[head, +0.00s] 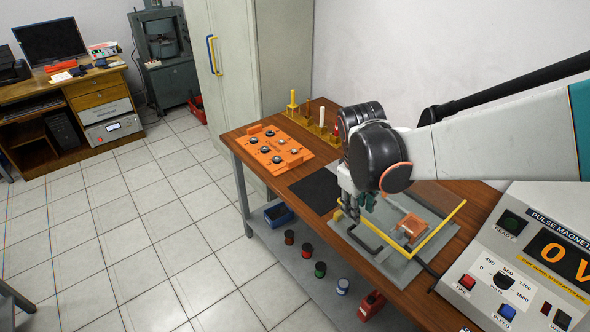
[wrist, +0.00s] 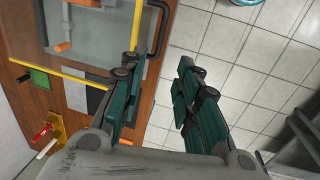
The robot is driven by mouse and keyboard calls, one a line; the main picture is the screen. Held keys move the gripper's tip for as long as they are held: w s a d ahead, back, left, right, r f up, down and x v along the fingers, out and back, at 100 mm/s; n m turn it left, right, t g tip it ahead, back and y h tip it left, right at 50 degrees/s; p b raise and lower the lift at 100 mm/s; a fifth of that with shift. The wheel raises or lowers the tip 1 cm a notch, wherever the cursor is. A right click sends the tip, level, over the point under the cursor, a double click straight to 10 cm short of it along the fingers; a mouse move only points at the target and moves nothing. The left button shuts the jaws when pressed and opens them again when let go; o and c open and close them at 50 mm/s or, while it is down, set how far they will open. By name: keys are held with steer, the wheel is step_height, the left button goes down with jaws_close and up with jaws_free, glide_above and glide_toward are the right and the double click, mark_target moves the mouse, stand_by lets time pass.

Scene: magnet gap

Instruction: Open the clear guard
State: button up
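The clear guard (head: 441,230) has a yellow-edged frame and lies flat over the grey fixture on the bench. An orange and copper part (head: 411,226) shows under it. Its black handle (head: 363,241) is at the front edge. In the wrist view the guard's yellow edge (wrist: 78,70) and clear pane are at upper left, with the black handle (wrist: 164,28) at top middle. My gripper (head: 350,208) is low beside the guard's left front corner. In the wrist view my gripper (wrist: 163,62) is open, and the handle appears near its left finger. Contact cannot be told.
The wooden bench (head: 262,166) holds an orange board (head: 279,149), a black mat (head: 316,189) and yellow stands (head: 322,127) to the left. The control console (head: 515,260) stands close on the right. Open tiled floor lies in front; spools sit on the lower shelf.

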mark_target(357, 239)
steer(key=f+b, duration=0.1)
steer(key=f, duration=0.3)
steer(key=w+d+f+b, duration=0.1)
steer(key=f+b, duration=0.1)
steer(key=f, duration=0.3)
steer(key=d+f+b, duration=0.1)
steer(key=f, duration=0.3)
steer(key=shift+w+f+b, duration=0.2)
steer(key=shift+b, duration=0.2)
steer(key=shift+c, duration=0.6)
jaws_close()
